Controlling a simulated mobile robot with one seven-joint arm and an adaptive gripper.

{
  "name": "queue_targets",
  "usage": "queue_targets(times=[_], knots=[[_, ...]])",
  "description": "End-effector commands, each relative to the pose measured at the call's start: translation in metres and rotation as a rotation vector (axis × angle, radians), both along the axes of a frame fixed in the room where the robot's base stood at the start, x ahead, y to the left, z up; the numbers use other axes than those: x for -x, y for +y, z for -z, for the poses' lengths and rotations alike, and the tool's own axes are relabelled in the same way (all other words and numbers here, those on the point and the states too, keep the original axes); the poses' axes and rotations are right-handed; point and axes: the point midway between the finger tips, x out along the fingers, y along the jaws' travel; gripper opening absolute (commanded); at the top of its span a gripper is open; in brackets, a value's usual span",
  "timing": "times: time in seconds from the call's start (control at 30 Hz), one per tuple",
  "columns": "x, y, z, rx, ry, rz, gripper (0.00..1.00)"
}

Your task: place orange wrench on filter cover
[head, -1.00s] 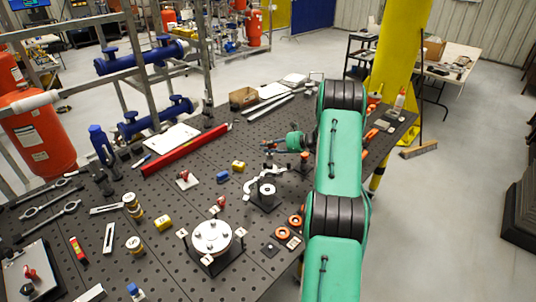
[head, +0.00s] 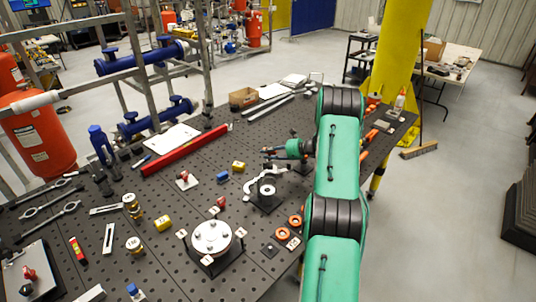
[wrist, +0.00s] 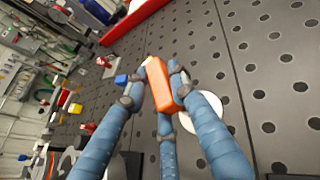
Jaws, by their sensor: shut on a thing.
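My gripper (head: 270,153) reaches left from the green arm, above the right part of the perforated table. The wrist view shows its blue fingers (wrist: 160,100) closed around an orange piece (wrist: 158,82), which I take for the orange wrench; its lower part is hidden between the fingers. A round pale cover with bolts (head: 212,236), likely the filter cover, sits on a dark stand nearer the front, down and left of my gripper. In the wrist view a white disc (wrist: 208,105) shows partly behind the right finger; I cannot tell which part it is.
A dark stand with a pale ring (head: 266,188) is just below my gripper. Orange rings (head: 282,233) lie near the right edge. A yellow block (head: 238,167), a blue block (head: 222,177) and a long red beam (head: 185,152) lie left.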

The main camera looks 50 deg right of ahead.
Motion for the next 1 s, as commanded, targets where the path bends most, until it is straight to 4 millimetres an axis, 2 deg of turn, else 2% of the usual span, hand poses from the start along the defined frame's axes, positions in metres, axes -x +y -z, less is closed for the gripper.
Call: queue_targets(times=[0.13, 0.17, 0.23, 0.27, 0.67, 0.87, 1.0], knots=[[0.0, 0.0, 0.002, 0.0, 0.0, 0.0, 0.0], [0.0, 0.0, 0.003, -0.001, 0.0, 0.0, 0.28], [0.0, 0.0, 0.002, -0.001, 0.0, 0.0, 0.42], [0.0, 0.0, 0.002, -0.001, 0.0, 0.0, 0.44], [0.0, 0.0, -0.001, 0.0, 0.0, 0.0, 0.44], [0.013, -0.006, -0.005, 0.0, 0.001, 0.001, 0.44], [0.029, -0.012, -0.014, 0.0, -0.001, 0.002, 0.44]])
